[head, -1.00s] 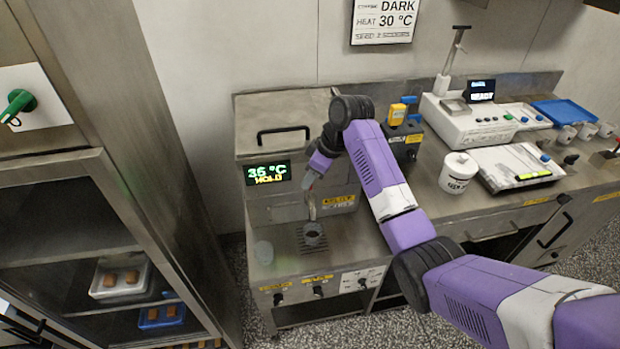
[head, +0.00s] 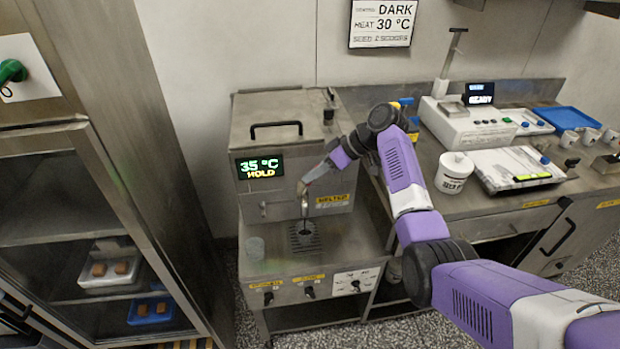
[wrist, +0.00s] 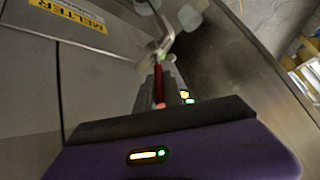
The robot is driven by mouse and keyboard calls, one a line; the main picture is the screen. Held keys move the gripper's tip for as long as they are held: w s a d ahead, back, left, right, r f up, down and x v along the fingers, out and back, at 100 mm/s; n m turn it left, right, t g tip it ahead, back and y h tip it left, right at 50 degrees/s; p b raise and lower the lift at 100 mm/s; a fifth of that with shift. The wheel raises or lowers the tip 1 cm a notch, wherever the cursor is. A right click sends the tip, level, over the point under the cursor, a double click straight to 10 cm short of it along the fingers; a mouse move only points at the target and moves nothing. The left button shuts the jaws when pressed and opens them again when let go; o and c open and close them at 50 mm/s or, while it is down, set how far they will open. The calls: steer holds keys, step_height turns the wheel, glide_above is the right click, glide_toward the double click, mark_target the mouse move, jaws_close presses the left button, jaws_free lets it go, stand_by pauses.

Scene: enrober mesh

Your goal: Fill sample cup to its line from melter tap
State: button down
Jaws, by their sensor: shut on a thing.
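The melter (head: 285,115) is a steel box with a display reading 35 °C HOLD. Its tap (head: 304,203) points down at the front. My gripper (head: 304,186) is at the tap. In the wrist view my gripper (wrist: 165,98) is shut on the red tap handle (wrist: 158,75). Below the tap, a small cup (head: 305,236) stands on the drip grate (head: 318,243). A thin dark streak runs from the spout toward it and its inside looks dark. Its line and fill level are too small to read. A second clear cup (head: 255,248) stands left of the grate.
An open-fronted cabinet (head: 70,200) stands at the left. The melter shelf's front right is clear.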

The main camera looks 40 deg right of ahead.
steer(key=c, duration=1.5)
jaws_free()
steer(key=shift+o, duration=0.2)
steer(key=shift+d, duration=0.1)
steer(key=b+v, duration=0.1)
steer(key=v, duration=0.6)
steer(key=shift+s+d+r, duration=0.2)
steer(key=shift+s, duration=0.05)
